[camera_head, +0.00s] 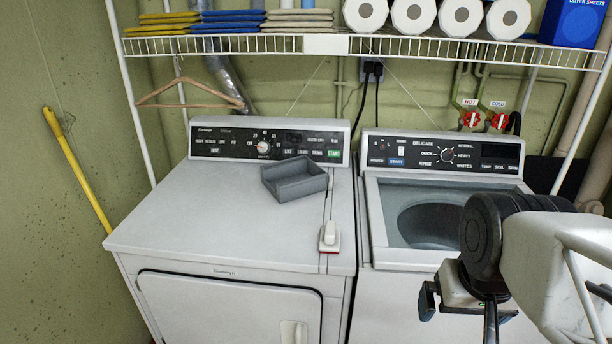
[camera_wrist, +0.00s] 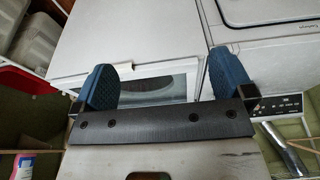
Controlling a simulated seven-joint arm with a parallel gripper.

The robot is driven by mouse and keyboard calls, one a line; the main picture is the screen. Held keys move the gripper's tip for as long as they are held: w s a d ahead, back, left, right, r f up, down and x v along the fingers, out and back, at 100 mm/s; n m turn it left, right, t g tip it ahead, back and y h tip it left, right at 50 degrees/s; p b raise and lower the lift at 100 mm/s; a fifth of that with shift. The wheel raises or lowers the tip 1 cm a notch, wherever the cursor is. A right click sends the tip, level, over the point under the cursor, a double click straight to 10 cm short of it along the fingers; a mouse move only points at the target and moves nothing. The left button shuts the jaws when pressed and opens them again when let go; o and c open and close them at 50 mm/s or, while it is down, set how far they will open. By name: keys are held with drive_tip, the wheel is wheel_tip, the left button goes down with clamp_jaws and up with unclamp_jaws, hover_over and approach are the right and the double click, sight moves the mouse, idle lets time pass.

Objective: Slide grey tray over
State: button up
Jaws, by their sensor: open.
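The grey tray (camera_head: 292,186) is a small open-topped box on top of the dryer (camera_head: 210,215). It sits towards the back right of that top, just in front of the control panel, turned at a slight angle. My gripper (camera_head: 468,293) is at the right in the head view, in front of the washer and well away from the tray. In the wrist view my gripper (camera_wrist: 160,88) shows two blue-padded fingers spread wide with nothing between them. The tray cannot be made out in the wrist view.
A small white and red item (camera_head: 329,237) lies near the dryer's front right edge. The washer (camera_head: 430,215) beside it has its lid opening showing. A wire shelf (camera_head: 230,45) with cloths and paper rolls hangs above. The dryer's left top is clear.

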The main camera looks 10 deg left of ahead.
drive_tip(key=c, duration=0.5)
drive_tip(key=shift+w+r, duration=0.15)
drive_tip(key=shift+w, duration=0.05)
drive_tip(key=shift+c, duration=1.2)
drive_tip(key=shift+w+r, duration=0.15)
drive_tip(key=shift+w, duration=0.05)
drive_tip(key=shift+c, duration=0.2)
drive_tip(key=w+a+r+m, duration=0.15)
drive_tip(key=w+r, duration=0.25)
drive_tip(key=w, duration=0.6)
drive_tip(key=w+a+r+m, duration=0.1)
drive_tip(key=w+a+r, duration=0.25)
drive_tip(key=w, duration=0.65)
drive_tip(key=m+g, duration=0.3)
drive_tip(key=m, duration=0.5)
hover_over(285, 164)
drive_tip(key=f, duration=1.8)
drive_tip(key=shift+s+d, duration=0.2)
drive_tip(key=shift+d, duration=0.15)
drive_tip(key=shift+w+a+f, duration=0.3)
drive_tip(key=shift+a+f, duration=0.05)
